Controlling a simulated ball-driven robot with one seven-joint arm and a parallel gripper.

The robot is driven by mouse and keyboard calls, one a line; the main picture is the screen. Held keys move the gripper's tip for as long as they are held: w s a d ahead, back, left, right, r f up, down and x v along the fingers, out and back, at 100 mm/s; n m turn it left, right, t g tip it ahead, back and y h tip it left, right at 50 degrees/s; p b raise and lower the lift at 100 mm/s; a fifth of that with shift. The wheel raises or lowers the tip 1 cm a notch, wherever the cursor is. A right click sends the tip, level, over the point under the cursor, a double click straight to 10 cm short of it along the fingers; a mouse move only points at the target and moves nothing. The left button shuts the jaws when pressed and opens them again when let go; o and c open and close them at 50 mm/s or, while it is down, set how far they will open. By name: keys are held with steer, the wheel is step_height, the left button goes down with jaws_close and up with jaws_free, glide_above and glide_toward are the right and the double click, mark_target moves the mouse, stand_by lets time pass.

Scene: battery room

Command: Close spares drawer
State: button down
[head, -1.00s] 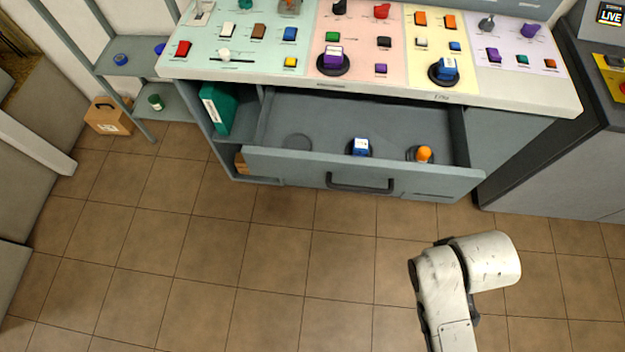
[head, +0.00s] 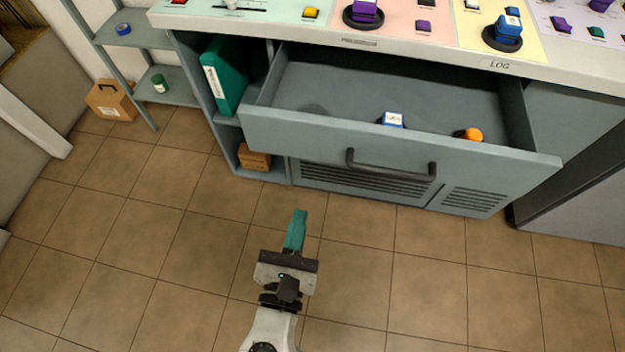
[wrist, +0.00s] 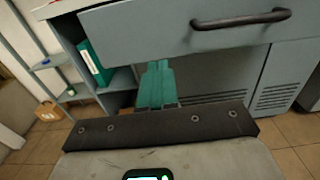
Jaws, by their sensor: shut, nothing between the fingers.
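The spares drawer (head: 300,140) is pulled out from under the console, with a dark bar handle (head: 390,165) on its front. Inside it are a blue-and-white block (head: 393,119) and an orange knob (head: 471,134). My gripper (head: 298,215), with teal fingers, is shut and empty. It is in front of the drawer, left of the handle and apart from it. In the wrist view the drawer front (wrist: 150,35) and handle (wrist: 240,20) are above the fingertips (wrist: 156,65), the handle up and to the right.
The console top (head: 400,40) overhangs the drawer. An open shelf with a teal binder (head: 224,75) and a cardboard box (head: 254,157) is left of it. A shelf rack (head: 165,88) and a carton (head: 110,100) stand further left. The tiled floor in front is clear.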

mark_target(318, 146)
steer(key=x, duration=1.3)
steer(key=shift+w+d+r+b, duration=0.1)
steer(key=shift+w+d+b, duration=0.15)
steer(key=shift+w+b, duration=0.1)
steer(key=shift+w, duration=0.1)
steer(key=shift+w+d, duration=0.1)
steer(key=shift+w, duration=0.2)
steer(key=b+x, duration=0.7)
steer(key=x, duration=1.6)
steer(key=shift+w+d, duration=0.2)
steer(key=shift+w, duration=0.5)
steer(key=shift+w+r, duration=0.1)
steer(key=shift+r, duration=0.05)
steer(key=shift+d, duration=0.15)
